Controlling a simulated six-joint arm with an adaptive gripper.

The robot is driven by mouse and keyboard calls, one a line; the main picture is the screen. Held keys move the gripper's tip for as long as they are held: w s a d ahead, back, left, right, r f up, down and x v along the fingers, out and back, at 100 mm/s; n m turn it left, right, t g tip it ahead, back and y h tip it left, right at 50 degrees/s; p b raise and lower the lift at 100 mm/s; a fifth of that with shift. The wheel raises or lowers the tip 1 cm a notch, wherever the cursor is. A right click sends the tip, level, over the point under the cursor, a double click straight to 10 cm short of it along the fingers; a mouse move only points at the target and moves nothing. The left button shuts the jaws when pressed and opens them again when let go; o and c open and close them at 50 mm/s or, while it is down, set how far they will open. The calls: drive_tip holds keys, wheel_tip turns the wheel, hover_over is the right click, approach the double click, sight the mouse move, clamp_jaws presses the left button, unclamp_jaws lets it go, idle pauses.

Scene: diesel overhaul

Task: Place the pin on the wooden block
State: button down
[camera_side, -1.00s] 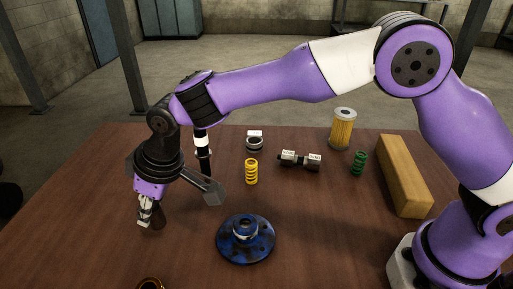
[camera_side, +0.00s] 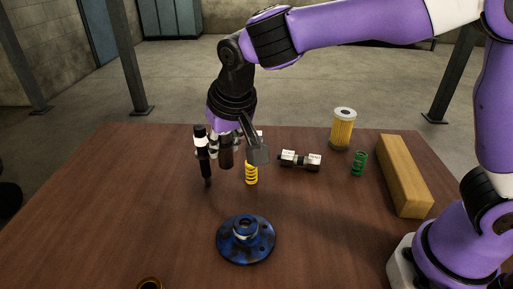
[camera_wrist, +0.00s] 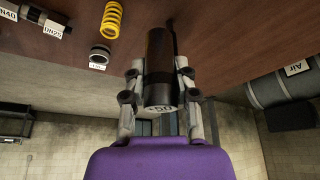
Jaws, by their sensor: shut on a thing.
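My gripper (camera_side: 226,146) is shut on a dark cylinder, which I take to be the pin (camera_wrist: 158,68). In the wrist view the pin lies between both fingers, and its near end carries a partly readable pale label. In the side view the pin (camera_side: 226,154) hangs roughly upright below my gripper and seems to be clear of the table. The wooden block (camera_side: 404,176) is a long tan beam lying on the right of the table, well to the right of my gripper. It does not show in the wrist view.
A black, white-topped tool (camera_side: 203,155) stands close left of the pin. A yellow spring (camera_side: 251,172) is just right. Labelled fittings (camera_side: 300,160), a yellow filter (camera_side: 343,128) and a green spring (camera_side: 359,163) lie toward the block. A blue flange (camera_side: 246,239) is in front.

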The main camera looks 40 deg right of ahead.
drive_tip(key=s+d+m+g+h, duration=0.25)
drive_tip(key=d+m, duration=0.65)
drive_tip(key=d, duration=0.8)
drive_tip(key=m+g, duration=0.6)
drive_tip(key=m, duration=1.2)
hover_over(414, 163)
drive_tip(key=w+a, duration=0.1)
drive_tip(key=w, duration=0.1)
drive_tip(key=shift+y, duration=0.25)
drive_tip(key=f, duration=0.5)
drive_tip(key=shift+a+f, duration=0.2)
drive_tip(key=shift+f, duration=0.1)
drive_tip(key=c, duration=0.6)
unclamp_jaws()
